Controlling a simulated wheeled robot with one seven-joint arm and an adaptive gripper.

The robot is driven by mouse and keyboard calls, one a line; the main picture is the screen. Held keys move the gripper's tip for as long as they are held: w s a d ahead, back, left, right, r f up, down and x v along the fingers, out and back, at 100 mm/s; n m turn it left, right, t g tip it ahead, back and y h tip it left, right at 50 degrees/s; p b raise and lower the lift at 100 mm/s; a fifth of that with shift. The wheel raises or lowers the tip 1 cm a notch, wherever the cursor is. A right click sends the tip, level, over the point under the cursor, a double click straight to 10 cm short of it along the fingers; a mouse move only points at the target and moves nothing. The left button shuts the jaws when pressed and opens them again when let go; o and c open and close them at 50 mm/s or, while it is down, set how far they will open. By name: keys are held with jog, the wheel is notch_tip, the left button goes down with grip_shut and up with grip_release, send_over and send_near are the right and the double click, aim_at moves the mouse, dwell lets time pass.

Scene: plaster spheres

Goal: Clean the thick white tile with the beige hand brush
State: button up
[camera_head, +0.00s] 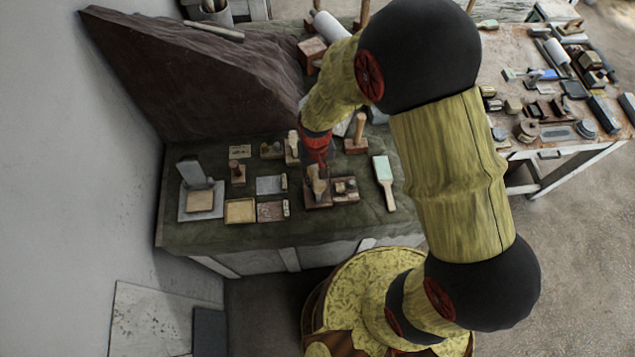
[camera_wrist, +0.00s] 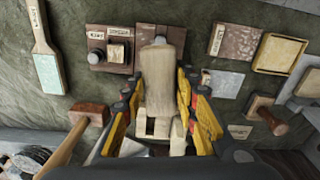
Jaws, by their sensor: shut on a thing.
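My gripper (camera_head: 316,160) points down over the green-covered table. In the wrist view its yellow fingers (camera_wrist: 160,112) are shut on the beige hand brush (camera_wrist: 160,72). The brush also shows in the head view (camera_head: 317,184). It is over or on a brown board (camera_head: 318,203); I cannot tell whether they touch. A pale whitish-grey tile (camera_head: 270,185), which looks like the white tile, lies left of the brush in the head view. In the wrist view this tile (camera_wrist: 224,82) is right of the brush, partly hidden by a finger.
A pinkish tile (camera_head: 270,211) and a yellow-rimmed tray (camera_head: 240,211) lie near the front edge. A board with small blocks (camera_head: 345,189) and a mint-faced paddle (camera_head: 383,180) are on the right. A wooden-handled stamp (camera_head: 236,174) and a grey slab (camera_head: 193,173) stand left.

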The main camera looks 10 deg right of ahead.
aim_at(320, 188)
jog(key=s, duration=0.4)
jog(key=shift+s+d, duration=0.2)
jog(key=shift+d, duration=0.1)
dwell(0.5)
jog(key=shift+w+a+r+p, duration=0.15)
jog(key=shift+w+r+p, duration=0.55)
jog(key=shift+w, duration=0.4)
jog(key=shift+w, duration=0.1)
jog(key=shift+w+f+b, duration=0.1)
jog(key=shift+w+b, duration=0.3)
jog(key=shift+w, duration=0.9)
